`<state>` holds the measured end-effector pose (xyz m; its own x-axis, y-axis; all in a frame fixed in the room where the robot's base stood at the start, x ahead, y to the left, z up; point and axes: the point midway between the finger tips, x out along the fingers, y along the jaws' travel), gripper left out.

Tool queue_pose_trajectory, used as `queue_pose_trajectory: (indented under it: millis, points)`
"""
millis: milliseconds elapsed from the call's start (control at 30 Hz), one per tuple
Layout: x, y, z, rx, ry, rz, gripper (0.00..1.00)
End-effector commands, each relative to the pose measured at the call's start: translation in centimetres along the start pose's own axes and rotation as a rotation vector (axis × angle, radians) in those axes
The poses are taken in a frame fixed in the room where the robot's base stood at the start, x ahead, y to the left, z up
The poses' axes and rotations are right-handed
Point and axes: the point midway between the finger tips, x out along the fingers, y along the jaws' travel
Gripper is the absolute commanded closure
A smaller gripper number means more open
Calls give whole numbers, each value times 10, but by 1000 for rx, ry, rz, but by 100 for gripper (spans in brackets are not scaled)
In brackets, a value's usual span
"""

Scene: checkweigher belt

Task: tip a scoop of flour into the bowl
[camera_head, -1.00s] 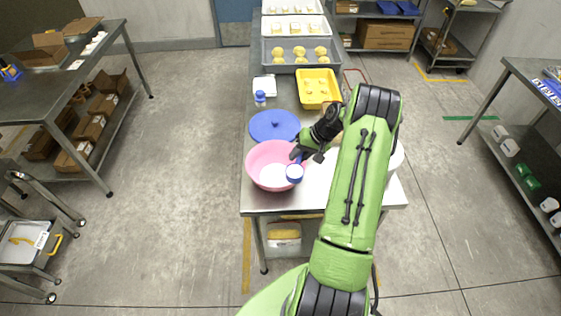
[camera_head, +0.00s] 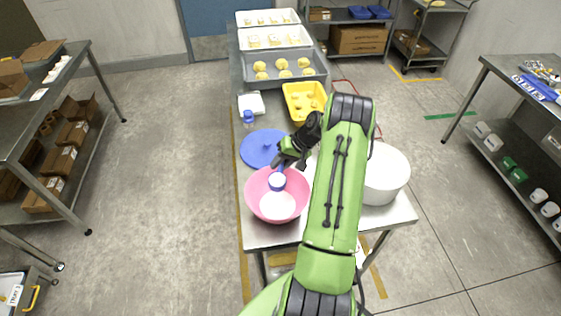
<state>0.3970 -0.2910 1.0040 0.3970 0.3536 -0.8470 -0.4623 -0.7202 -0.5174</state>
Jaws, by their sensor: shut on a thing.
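The pink bowl (camera_head: 250,205) stands on the near end of the metal table, with white flour (camera_head: 278,207) in its bottom. My gripper (camera_head: 284,164) is behind the bowl's far rim, shut on the blue handle of the scoop (camera_head: 277,182). The scoop's round cup has a blue rim and a white inside, and shows over the back part of the bowl. I cannot tell whether the white in it is flour. The large white tub (camera_head: 388,178) stands right of my arm, partly hidden by it.
A blue lid (camera_head: 256,150) lies behind the bowl, close to my gripper. My arm covers the table between bowl and tub.

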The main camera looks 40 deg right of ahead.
Motion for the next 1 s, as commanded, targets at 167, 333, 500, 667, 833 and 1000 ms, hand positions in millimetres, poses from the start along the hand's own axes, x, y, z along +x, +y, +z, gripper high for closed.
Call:
queue_pose_trajectory:
  millis: [167,333,500,667,833,1000]
  points:
    - [-4,4,4,-65,142,-73,100]
    - [-9,2,6,-123,250,-133,100]
    - [-14,0,8,-173,342,-185,100]
    - [-17,0,11,-206,406,-221,100]
    - [-20,0,14,-240,471,-258,100]
    - [-22,0,17,-275,534,-295,100]
